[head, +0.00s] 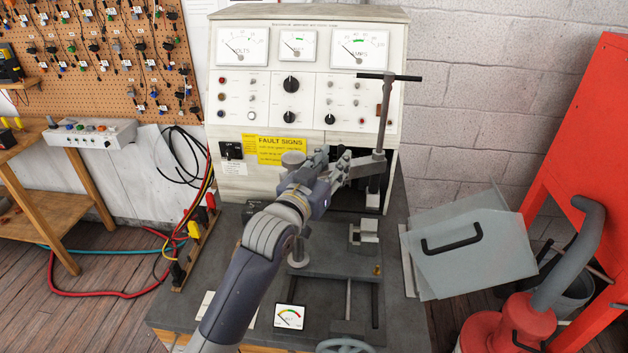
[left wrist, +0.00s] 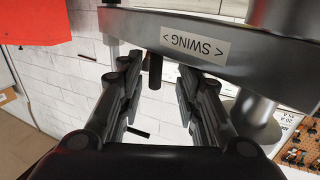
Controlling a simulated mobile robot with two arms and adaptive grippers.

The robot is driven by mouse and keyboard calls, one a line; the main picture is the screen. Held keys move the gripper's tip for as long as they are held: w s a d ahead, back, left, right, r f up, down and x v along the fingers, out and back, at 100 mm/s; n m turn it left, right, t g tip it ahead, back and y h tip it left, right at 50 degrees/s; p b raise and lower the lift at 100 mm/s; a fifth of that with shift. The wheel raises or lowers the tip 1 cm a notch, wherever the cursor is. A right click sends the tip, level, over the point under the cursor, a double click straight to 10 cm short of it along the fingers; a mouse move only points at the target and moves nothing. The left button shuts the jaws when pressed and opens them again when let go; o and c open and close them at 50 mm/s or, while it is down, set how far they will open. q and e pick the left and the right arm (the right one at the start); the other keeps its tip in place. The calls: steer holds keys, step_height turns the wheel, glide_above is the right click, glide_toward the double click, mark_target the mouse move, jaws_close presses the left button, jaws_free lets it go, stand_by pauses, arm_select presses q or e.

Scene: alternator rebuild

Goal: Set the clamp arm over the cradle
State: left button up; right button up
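The grey clamp arm (head: 367,166) reaches right from a round-capped post (head: 293,159), partly hidden behind my gripper. A tall screw with a T-handle (head: 389,77) stands at its far end. In the left wrist view the clamp arm (left wrist: 150,25) is a bar labelled SWING, with a dark peg (left wrist: 155,70) hanging below it. My left gripper (head: 334,167) is at the arm; its fingers (left wrist: 160,88) are apart on either side of the peg, with gaps visible. The light-grey cradle (head: 363,234) sits on the bench, nearer than the screw's lower end. My right gripper is out of view.
The test bench panel (head: 300,100) with dials and knobs stands close behind the arm. A small meter (head: 290,316) lies at the bench front. A tilted grey guard with a black handle (head: 470,245) is at the right. Cables (head: 208,185) hang at the left.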

arm_select(q)
steer(key=v, duration=0.8)
steer(key=shift+s+a, duration=0.15)
steer(key=shift+a, duration=0.15)
steer(key=shift+f, duration=0.15)
